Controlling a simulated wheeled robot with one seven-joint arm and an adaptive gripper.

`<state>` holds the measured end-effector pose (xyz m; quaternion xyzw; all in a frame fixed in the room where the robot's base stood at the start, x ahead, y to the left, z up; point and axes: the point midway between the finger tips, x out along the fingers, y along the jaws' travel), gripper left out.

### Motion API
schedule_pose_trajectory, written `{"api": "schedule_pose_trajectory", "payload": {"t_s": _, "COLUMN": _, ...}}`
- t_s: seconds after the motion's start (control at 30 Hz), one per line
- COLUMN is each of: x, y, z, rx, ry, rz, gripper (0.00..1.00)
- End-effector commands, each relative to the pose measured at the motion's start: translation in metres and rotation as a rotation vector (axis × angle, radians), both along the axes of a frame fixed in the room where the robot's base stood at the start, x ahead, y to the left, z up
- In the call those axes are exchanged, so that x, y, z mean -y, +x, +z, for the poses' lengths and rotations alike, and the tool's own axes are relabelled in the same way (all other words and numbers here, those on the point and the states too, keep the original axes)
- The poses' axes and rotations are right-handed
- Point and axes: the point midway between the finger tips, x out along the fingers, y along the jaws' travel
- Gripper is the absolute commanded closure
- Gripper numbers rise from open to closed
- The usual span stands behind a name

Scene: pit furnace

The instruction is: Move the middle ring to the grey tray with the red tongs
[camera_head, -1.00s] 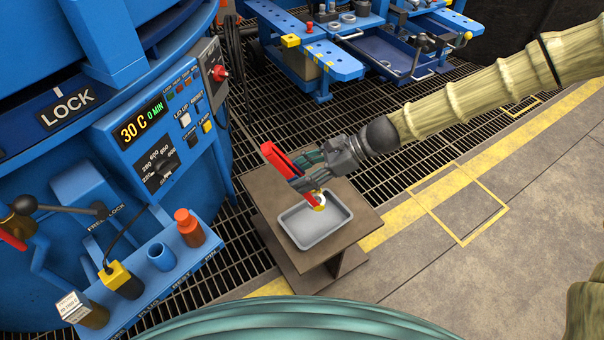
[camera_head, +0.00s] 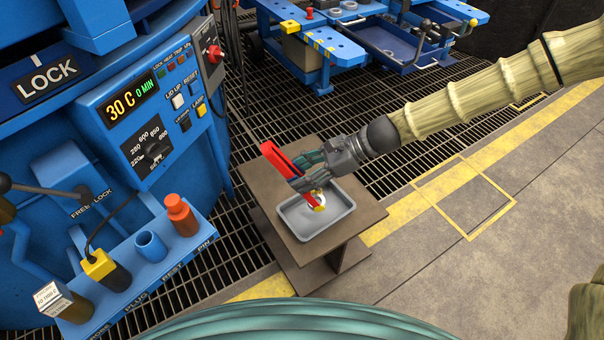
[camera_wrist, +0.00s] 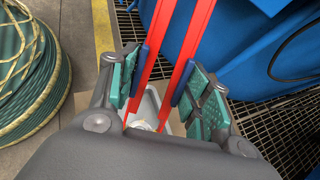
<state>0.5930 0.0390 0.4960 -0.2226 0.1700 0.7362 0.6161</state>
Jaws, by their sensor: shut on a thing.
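My gripper (camera_head: 313,168) is shut on the red tongs (camera_head: 282,162), which slant down over the grey tray (camera_head: 345,228). The tongs also show in the wrist view (camera_wrist: 155,50) as two red arms between my finger pads (camera_wrist: 160,90). A small pale ring (camera_head: 315,198) shows at the yellow tips of the tongs, inside the tray's outline. In the wrist view a pale shape (camera_wrist: 143,123) lies between the tong ends. I cannot tell whether the ring touches the tray floor or how firmly the tips grip it.
The tray stands on a brown stand (camera_head: 365,205). The blue furnace with its control panel (camera_head: 150,110) is at left. A blue bench (camera_head: 330,45) stands behind. Open floor lies at right.

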Motion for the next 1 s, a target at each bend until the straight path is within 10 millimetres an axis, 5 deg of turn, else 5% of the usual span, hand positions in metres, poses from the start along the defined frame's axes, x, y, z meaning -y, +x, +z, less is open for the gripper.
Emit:
{"api": "schedule_pose_trajectory", "payload": {"t_s": 0.3, "x": 0.0, "y": 0.0, "z": -0.027, "rx": 0.0, "ry": 0.001, "rz": 0.0, "gripper": 0.95}}
{"api": "schedule_pose_trajectory", "payload": {"t_s": 0.77, "x": 0.0, "y": 0.0, "z": -0.031, "rx": 0.0, "ry": 0.001, "rz": 0.0, "gripper": 0.95}}
{"api": "schedule_pose_trajectory", "payload": {"t_s": 0.8, "x": 0.0, "y": 0.0, "z": -0.031, "rx": 0.0, "ry": 0.001, "rz": 0.0, "gripper": 0.54}}
{"api": "schedule_pose_trajectory", "payload": {"t_s": 1.0, "x": 0.0, "y": 0.0, "z": -0.031, "rx": 0.0, "ry": 0.001, "rz": 0.0, "gripper": 0.54}}
